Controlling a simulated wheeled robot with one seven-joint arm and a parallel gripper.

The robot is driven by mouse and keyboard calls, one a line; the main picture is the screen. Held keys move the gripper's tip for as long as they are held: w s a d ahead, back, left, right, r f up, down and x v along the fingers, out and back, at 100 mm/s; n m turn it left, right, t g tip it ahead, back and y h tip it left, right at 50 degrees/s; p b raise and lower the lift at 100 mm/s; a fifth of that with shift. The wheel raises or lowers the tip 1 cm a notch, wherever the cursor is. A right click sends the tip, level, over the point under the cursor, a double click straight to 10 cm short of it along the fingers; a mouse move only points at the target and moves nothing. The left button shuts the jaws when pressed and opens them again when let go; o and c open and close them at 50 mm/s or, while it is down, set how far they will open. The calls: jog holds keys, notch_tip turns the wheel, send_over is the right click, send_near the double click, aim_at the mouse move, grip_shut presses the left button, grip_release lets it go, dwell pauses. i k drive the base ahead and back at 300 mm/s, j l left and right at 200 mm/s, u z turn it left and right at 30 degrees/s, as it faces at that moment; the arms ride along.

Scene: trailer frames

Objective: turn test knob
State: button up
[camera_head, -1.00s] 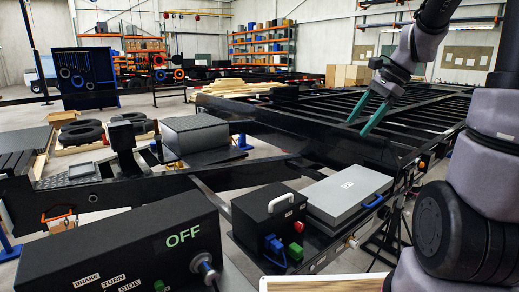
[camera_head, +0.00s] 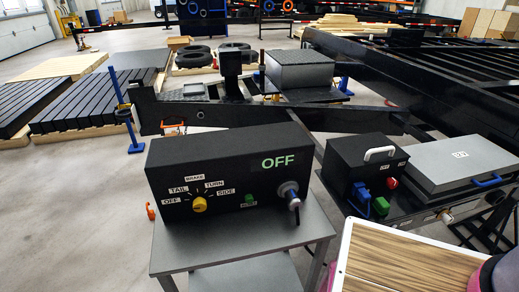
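A black test box (camera_head: 225,155) stands on a grey metal stand (camera_head: 240,243) at the lower middle of the head view. A yellow knob (camera_head: 200,204) is on its front face, ringed by labels OFF, TAIL, BRAKE, TURN and SIDE. Its exact pointer direction is too small to tell. A green display (camera_head: 278,162) reads OFF. A small green button (camera_head: 249,199) and a silver round connector (camera_head: 290,194) are to the right of the knob. My gripper is outside the current view.
A wood-topped board with a pale edge (camera_head: 405,262) lies at the lower right. A black box with a white handle (camera_head: 372,170) and a grey case (camera_head: 460,155) sit on the trailer frame (camera_head: 400,75). Grey floor (camera_head: 85,205) is open at left.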

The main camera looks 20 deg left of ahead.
aim_at(199, 204)
jog(key=u, duration=1.6)
